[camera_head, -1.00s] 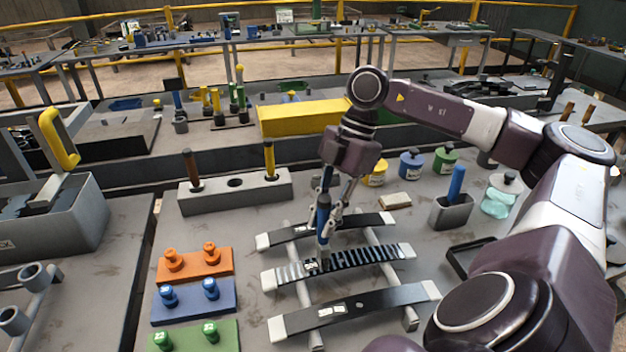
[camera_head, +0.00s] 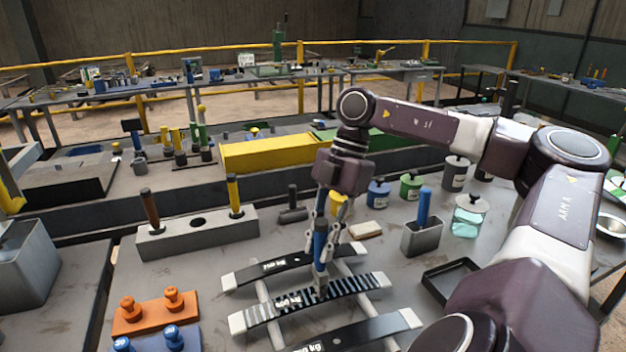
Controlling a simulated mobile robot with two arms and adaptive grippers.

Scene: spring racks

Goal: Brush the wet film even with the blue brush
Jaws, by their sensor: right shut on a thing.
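My right gripper (camera_head: 325,232) is shut on the blue brush (camera_head: 320,243), which it holds upright, bristles down. The brush tip is at the middle leaf spring (camera_head: 360,287), near its mid-length; I cannot tell whether it touches. This dark spring has pale ends and a striped film, with clear ridges right of the brush and a printed label to its left. Two other dark springs lie parallel, one behind (camera_head: 292,262) and one in front (camera_head: 375,330), the front one cut off by the picture edge. My left gripper is not in view.
A grey block (camera_head: 215,236) holds a brown-handled and a yellow-handled tool. Orange pegs (camera_head: 155,315) stand front left. Right of the springs are a grey cup (camera_head: 421,238) with a blue-handled tool, lidded pots (camera_head: 378,194) and a dark tray (camera_head: 447,279).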

